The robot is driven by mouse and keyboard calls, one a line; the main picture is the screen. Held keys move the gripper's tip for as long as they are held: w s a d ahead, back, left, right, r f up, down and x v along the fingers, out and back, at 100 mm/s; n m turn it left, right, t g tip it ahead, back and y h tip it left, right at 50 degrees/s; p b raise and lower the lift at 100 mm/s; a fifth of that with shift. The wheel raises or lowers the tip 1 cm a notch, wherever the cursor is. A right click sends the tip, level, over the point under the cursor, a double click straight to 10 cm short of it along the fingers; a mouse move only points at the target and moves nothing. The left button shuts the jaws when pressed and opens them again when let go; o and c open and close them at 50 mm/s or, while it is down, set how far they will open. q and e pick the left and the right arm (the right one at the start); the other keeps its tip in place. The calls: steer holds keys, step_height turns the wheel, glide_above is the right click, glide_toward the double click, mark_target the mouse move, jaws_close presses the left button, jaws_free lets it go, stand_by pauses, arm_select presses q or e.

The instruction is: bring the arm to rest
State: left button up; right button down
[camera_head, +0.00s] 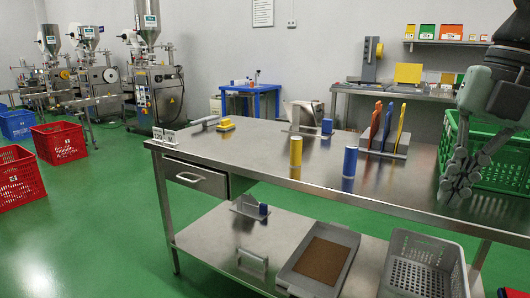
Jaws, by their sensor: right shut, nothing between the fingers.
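My right arm comes in from the upper right, with my right gripper (456,188) pointing down over the right end of the steel table (270,158). Its fingers are shut with nothing between them. It hangs in front of a green crate (510,160), hiding part of it. Whether the fingertips touch the table or the crate cannot be told. My left gripper is not in view.
A yellow cylinder (296,152) and a blue cylinder (350,162) stand upright mid-table. A rack (400,146) holds upright coloured tools left of the gripper. The lower shelf holds a brown-bottomed tray (345,238) and a grey basket (456,266). The table's front right is clear.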

steer(key=w+d+f+m+t+y, duration=0.3)
steer(key=w+m+t+y, duration=0.1)
steer(key=w+t, duration=0.25)
steer(key=w+d+f+m+t+y, duration=0.2)
steer(key=w+m+t+y, duration=0.25)
steer(key=w, duration=0.35)
steer(key=d+f+m+t+h, duration=0.2)
steer(key=d+f+m+h, duration=0.45)
steer(key=f, duration=0.35)
steer(key=d+f+m+t+h, duration=0.2)
steer(key=d+f+m+h, duration=0.4)
steer(key=f, duration=0.3)
steer(key=s+a+f+m+g+h, duration=0.1)
steer(key=s+f+m+g, duration=0.25)
steer(key=s+f, duration=0.55)
steer(key=s+a+f+m+g+h, duration=0.1)
steer(key=s+a+f+m+g, duration=0.2)
steer(key=f, duration=1)
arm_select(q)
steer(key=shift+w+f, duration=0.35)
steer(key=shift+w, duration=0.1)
arm_select(e)
steer(key=s+a+f+g+y, duration=0.2)
steer(key=s+a+f+g, duration=0.4)
steer(key=s+a+f, duration=0.4)
steer(key=s+a, duration=0.2)
steer(key=s, duration=0.2)
steer(key=shift+m+y, duration=0.3)
steer(key=shift+m, duration=0.05)
